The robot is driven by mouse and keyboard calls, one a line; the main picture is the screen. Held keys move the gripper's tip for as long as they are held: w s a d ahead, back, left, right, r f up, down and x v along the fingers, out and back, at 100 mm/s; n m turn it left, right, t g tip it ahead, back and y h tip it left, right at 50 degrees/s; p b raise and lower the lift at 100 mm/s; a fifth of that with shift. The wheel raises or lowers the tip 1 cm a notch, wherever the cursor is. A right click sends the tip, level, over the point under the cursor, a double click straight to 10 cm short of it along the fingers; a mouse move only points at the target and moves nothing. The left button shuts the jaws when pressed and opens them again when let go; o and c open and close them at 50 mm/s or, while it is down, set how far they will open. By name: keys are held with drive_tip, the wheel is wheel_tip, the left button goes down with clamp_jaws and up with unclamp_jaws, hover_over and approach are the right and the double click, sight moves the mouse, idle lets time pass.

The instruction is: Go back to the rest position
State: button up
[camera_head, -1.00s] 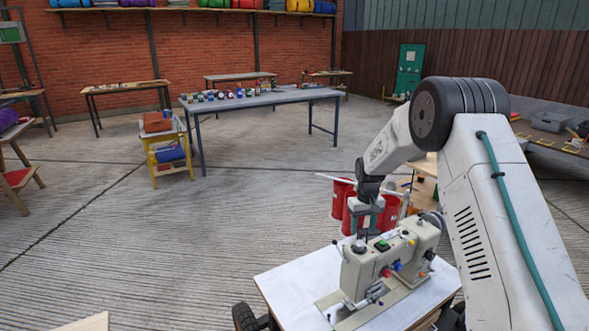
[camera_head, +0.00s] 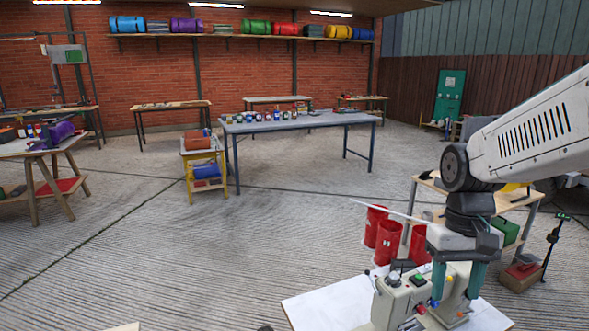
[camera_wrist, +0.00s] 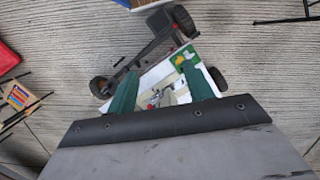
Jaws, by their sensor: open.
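My gripper (camera_head: 455,284) is at the lower right of the head view, pointing down over a beige sewing machine (camera_head: 393,300). Its two teal fingers stand apart with the machine below and between them in the picture; I cannot tell whether they touch it. The machine has a green button and red and blue knobs, and sits on a white tabletop (camera_head: 318,305). In the wrist view my gripper (camera_wrist: 163,88) shows two green fingers spread wide, with parts of the machine and white top seen between them. Nothing is clearly held.
Red drums (camera_head: 388,241) stand behind the machine. A wooden table (camera_head: 428,184) is to the right. A long blue table (camera_head: 300,122) with small bottles and a yellow cart (camera_head: 203,170) stand further back. The concrete floor (camera_head: 150,255) at left is clear.

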drive_tip(key=s+r+t, duration=0.1)
drive_tip(key=s+r, duration=0.1)
drive_tip(key=s, duration=0.5)
drive_tip(key=s+a+r+t, duration=0.1)
drive_tip(key=s+r+t, duration=0.1)
drive_tip(key=s, duration=0.5)
drive_tip(key=shift+s+a+r, duration=0.3)
drive_tip(key=shift+s+r, duration=0.05)
drive_tip(key=shift+r, duration=0.2)
